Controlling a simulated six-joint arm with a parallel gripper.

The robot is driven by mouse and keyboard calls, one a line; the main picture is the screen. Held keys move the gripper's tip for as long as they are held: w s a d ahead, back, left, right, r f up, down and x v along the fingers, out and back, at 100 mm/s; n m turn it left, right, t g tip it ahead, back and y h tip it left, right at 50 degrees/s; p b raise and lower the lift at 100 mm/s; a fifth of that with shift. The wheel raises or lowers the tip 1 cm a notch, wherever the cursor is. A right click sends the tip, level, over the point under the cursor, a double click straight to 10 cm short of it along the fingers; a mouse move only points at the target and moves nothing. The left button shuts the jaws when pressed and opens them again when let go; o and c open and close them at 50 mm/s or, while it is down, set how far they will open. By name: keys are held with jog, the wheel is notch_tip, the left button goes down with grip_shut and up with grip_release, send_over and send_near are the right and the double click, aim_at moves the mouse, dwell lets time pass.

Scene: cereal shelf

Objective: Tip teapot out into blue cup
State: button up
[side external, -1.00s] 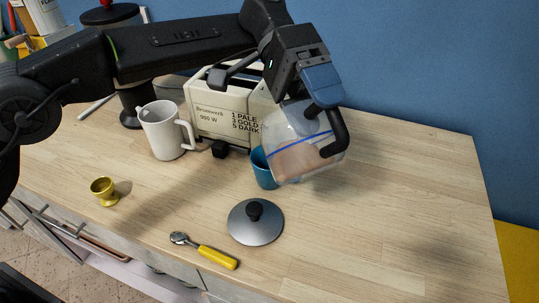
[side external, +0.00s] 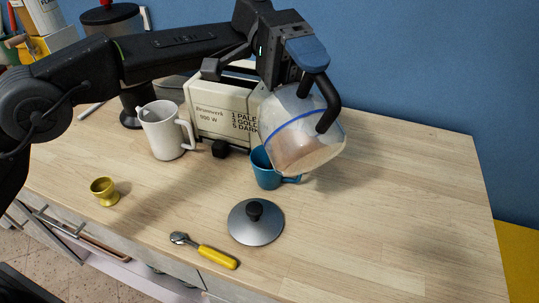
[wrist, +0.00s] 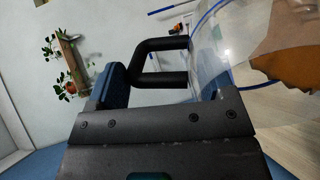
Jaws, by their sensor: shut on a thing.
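The teapot (side external: 300,128) is a clear vessel with a blue band, a black handle and brownish contents. It is tilted in the air above and to the right of the blue cup (side external: 267,170), which stands upright on the counter with its handle to the right. My gripper (side external: 311,68) is shut on the teapot's black handle; the fingertips are partly hidden. In the wrist view the handle (wrist: 160,62) sits at the jaws and the teapot's clear wall (wrist: 212,45) and brownish contents (wrist: 290,50) show at the right. I cannot tell whether anything is flowing into the cup.
A cream toaster (side external: 222,110) stands close behind the cup, with a white mug (side external: 166,132) to its left. A grey lid with black knob (side external: 256,228), a yellow-handled spoon (side external: 215,256) and a yellow egg cup (side external: 104,191) lie in front. The counter's right side (side external: 420,190) is clear.

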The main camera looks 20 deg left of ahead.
jog(key=shift+w+a+r+g+h, duration=0.35)
jog(key=shift+a+g+h, duration=0.05)
jog(key=shift+w, duration=0.1)
jog(key=shift+a+r, duration=0.1)
jog(key=shift+a, duration=0.05)
jog(key=w+a, duration=0.1)
jog(key=w+a+g+h, duration=0.1)
jog(key=shift+w+a+r, duration=0.35)
jog(key=shift+r, duration=0.05)
dwell(0.5)
jog(key=shift+w+a+r+g+h, duration=0.2)
jog(key=shift+w+a+g+h, duration=0.4)
jog(key=shift+h, duration=0.1)
